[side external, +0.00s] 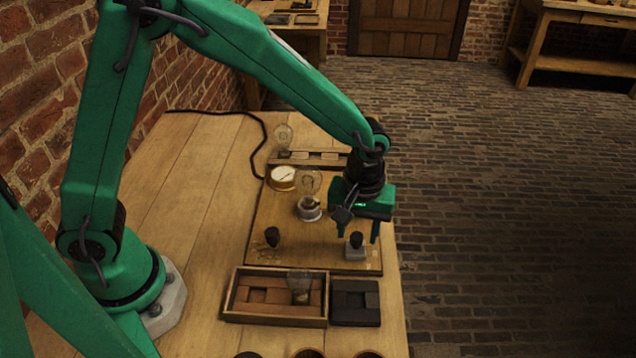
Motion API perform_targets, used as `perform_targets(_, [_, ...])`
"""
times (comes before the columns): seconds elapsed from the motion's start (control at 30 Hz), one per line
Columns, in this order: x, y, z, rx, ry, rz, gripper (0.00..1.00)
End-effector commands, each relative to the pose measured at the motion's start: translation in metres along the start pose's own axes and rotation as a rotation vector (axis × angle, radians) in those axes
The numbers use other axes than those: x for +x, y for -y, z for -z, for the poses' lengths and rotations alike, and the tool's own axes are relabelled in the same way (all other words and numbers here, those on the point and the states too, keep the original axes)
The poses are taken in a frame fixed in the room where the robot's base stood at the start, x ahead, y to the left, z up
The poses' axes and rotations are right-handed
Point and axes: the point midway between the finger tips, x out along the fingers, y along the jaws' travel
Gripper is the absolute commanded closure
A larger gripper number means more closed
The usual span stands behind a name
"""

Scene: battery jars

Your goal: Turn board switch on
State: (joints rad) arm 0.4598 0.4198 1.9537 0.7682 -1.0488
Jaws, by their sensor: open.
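A wooden board (330,249) lies on the table. Near its front right corner is a black knob (355,239) on a pale grey base. A second black knob (272,236) stands to its left. I cannot tell for sure which of them is the switch. My gripper (357,232) is open, pointing down, with its green fingers at either side of the right knob in this view. I cannot tell whether they touch it. A clear bulb (308,184) in a metal socket stands on the board and looks unlit. A round brass-rimmed gauge (283,178) sits behind it.
Round jar tops show at the bottom edge. Another bulb (283,136) stands at the back. The table's left part is clear.

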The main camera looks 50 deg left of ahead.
Motion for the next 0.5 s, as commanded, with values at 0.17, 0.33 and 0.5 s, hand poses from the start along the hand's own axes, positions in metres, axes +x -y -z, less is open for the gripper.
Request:
perform_targets(0.17, [0.0064, 0.0002, -0.0001, 0.0, 0.0, 0.0, 0.55])
perform_targets(0.33, [0.0065, 0.0002, -0.0001, 0.0, 0.0, 0.0, 0.55])
perform_targets(0.5, [0.0063, 0.0002, -0.0001, 0.0, 0.0, 0.0, 0.79])
